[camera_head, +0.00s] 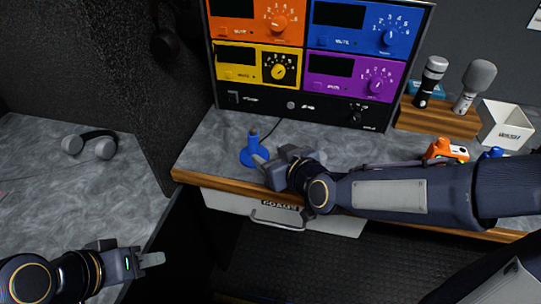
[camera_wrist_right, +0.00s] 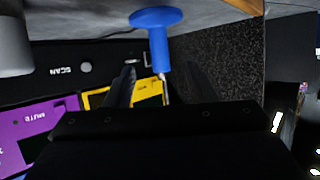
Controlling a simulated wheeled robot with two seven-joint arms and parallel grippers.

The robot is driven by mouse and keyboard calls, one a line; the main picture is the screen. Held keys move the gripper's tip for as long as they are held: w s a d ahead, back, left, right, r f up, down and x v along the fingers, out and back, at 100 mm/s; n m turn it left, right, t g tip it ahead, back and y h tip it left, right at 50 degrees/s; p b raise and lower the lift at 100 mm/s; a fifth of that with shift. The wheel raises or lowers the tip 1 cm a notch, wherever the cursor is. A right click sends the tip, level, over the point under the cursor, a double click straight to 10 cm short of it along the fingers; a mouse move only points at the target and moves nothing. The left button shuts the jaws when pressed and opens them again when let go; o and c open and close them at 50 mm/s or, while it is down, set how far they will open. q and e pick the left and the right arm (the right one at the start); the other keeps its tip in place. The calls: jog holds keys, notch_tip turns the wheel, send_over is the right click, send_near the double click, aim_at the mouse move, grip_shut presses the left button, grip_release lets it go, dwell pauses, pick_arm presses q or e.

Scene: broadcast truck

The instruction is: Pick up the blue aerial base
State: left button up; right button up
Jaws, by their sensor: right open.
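The blue aerial base (camera_head: 248,155) stands upright on the grey counter (camera_head: 208,150), a round disc with a short post and a thin dark cable behind it. My right gripper (camera_head: 262,164) is just to the right of it and close in front. In the right wrist view the blue aerial base (camera_wrist_right: 157,40) has its post in line with the gap between the open fingers of the right gripper (camera_wrist_right: 160,88). The fingers do not appear closed on it. My left gripper (camera_head: 152,259) is at the lower left, away from it; its finger gap cannot be made out.
A rack of coloured panels (camera_head: 318,55) stands behind the counter. Headphones (camera_head: 90,144) lie on the left counter. Microphones in a wooden stand (camera_head: 440,119), a white box (camera_head: 504,125) and an orange item (camera_head: 446,150) are at the right. A drawer (camera_head: 270,211) sits below the edge.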

aim_at(256, 147)
jog(key=shift+w+a+f+t, duration=0.3)
jog(key=shift+w+a+f, duration=0.1)
jog(key=shift+w, duration=0.2)
jog(key=x, duration=0.7)
jog(key=shift+d+f+b, duration=0.1)
jog(key=shift+f+b, duration=0.1)
jog(key=shift+b, duration=0.15)
jog(key=shift+s, duration=0.1)
jog(key=shift+c, duration=0.3)
grip_shut()
